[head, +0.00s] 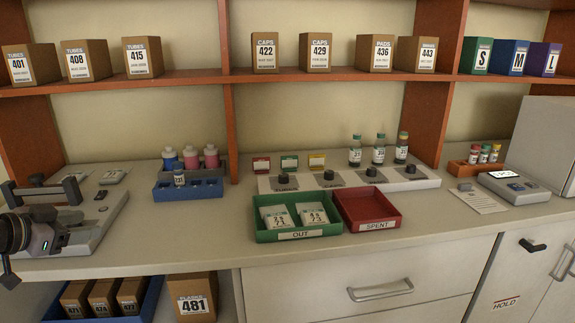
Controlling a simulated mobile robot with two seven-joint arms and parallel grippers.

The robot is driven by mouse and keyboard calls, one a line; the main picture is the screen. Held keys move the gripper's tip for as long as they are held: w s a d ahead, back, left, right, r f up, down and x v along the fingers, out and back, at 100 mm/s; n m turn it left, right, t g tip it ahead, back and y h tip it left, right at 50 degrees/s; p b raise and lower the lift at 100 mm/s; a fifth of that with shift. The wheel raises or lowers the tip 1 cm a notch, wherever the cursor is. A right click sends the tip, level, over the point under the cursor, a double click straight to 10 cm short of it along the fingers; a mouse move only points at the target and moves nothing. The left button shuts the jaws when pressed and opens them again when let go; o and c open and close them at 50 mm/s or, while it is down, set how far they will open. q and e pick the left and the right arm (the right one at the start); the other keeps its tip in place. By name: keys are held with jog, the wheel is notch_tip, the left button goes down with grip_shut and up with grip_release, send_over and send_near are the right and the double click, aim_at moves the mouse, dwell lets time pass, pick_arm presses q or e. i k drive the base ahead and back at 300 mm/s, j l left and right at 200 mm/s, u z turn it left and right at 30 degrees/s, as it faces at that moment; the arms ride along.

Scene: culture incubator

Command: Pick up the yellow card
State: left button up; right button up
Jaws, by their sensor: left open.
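My left gripper (38,237) is at the far left edge, partly cut off by the frame. It is open, holds nothing visible, and is well apart from the cards. My right gripper is not in view.
A green OUT tray (262,236) and a red SPENT tray (395,222) stand nearer. A shelf (340,77) runs above.

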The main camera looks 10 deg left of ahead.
aim_at(315, 162)
jog(key=i+z, duration=0.75)
jog(key=i+j+z, duration=0.2)
jog(key=z, duration=0.2)
jog(key=j, duration=0.1)
